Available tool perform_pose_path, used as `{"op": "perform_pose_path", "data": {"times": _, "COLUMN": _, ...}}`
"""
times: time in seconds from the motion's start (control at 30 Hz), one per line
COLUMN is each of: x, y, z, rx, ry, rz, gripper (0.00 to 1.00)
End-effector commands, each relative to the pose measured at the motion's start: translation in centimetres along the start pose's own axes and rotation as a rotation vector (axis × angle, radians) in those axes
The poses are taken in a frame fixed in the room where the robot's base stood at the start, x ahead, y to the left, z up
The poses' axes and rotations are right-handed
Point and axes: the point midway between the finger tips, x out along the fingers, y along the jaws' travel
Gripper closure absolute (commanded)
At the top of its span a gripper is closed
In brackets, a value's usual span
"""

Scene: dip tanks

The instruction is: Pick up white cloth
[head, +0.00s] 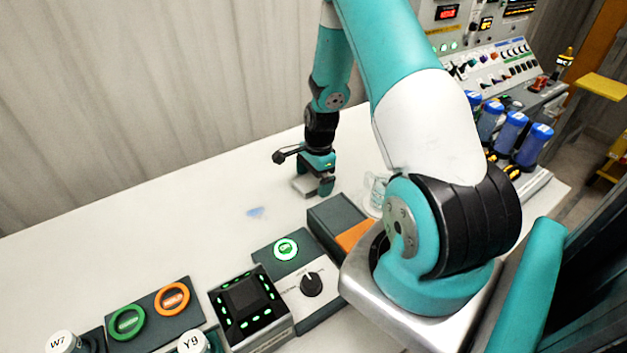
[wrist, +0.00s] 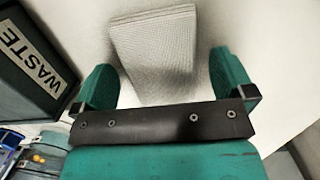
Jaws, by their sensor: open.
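The white cloth (wrist: 153,40) is a pale, textured, folded-looking piece lying on the white table in the wrist view. In the head view a pale grey edge of it (head: 303,187) shows beside my gripper. My gripper (head: 322,188) points down at the table there. In the wrist view my gripper (wrist: 165,78) is open, with one green finger on each side of the cloth's near part.
A dark box labelled WASTE (wrist: 30,65) stands close on the left in the wrist view. In the head view, a glass (head: 375,188) and a dark box with an orange face (head: 338,218) stand nearby. Button panels (head: 248,305) line the front. The table's left is mostly clear.

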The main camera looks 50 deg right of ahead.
Motion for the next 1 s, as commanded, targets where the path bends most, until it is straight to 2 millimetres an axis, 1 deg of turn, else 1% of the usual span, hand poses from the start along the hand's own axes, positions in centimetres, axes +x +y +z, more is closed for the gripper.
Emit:
{"op": "perform_pose_path", "data": {"times": 0.17, "x": 0.1, "y": 0.0, "z": 0.0, "rx": 0.000, "ry": 0.000, "rz": -0.001, "gripper": 0.00}}
{"op": "perform_pose_path", "data": {"times": 0.2, "x": 0.0, "y": 0.0, "z": 0.0, "rx": 0.000, "ry": 0.000, "rz": -0.001, "gripper": 0.05}}
{"op": "perform_pose_path", "data": {"times": 0.27, "x": 0.0, "y": 0.0, "z": 0.0, "rx": 0.000, "ry": 0.000, "rz": -0.001, "gripper": 0.18}}
{"op": "perform_pose_path", "data": {"times": 0.3, "x": 0.0, "y": 0.0, "z": 0.0, "rx": 0.000, "ry": 0.000, "rz": -0.001, "gripper": 0.28}}
{"op": "perform_pose_path", "data": {"times": 0.4, "x": 0.0, "y": 0.0, "z": 0.0, "rx": 0.000, "ry": 0.000, "rz": -0.001, "gripper": 0.49}}
{"op": "perform_pose_path", "data": {"times": 0.43, "x": 0.0, "y": 0.0, "z": 0.0, "rx": 0.000, "ry": 0.000, "rz": -0.001, "gripper": 0.49}}
{"op": "perform_pose_path", "data": {"times": 0.47, "x": 0.0, "y": 0.0, "z": 0.0, "rx": 0.000, "ry": 0.000, "rz": -0.001, "gripper": 0.53}}
{"op": "perform_pose_path", "data": {"times": 0.77, "x": -0.4, "y": -0.1, "z": 0.0, "rx": 0.000, "ry": 0.001, "rz": -0.003, "gripper": 0.53}}
{"op": "perform_pose_path", "data": {"times": 0.87, "x": -1.1, "y": -0.1, "z": 0.1, "rx": 0.000, "ry": 0.001, "rz": -0.004, "gripper": 0.53}}
{"op": "perform_pose_path", "data": {"times": 0.97, "x": -2.6, "y": -0.1, "z": 0.3, "rx": -0.001, "ry": 0.001, "rz": -0.007, "gripper": 0.53}}
{"op": "perform_pose_path", "data": {"times": 1.0, "x": -3.4, "y": -0.1, "z": 0.4, "rx": -0.001, "ry": 0.001, "rz": -0.006, "gripper": 0.53}}
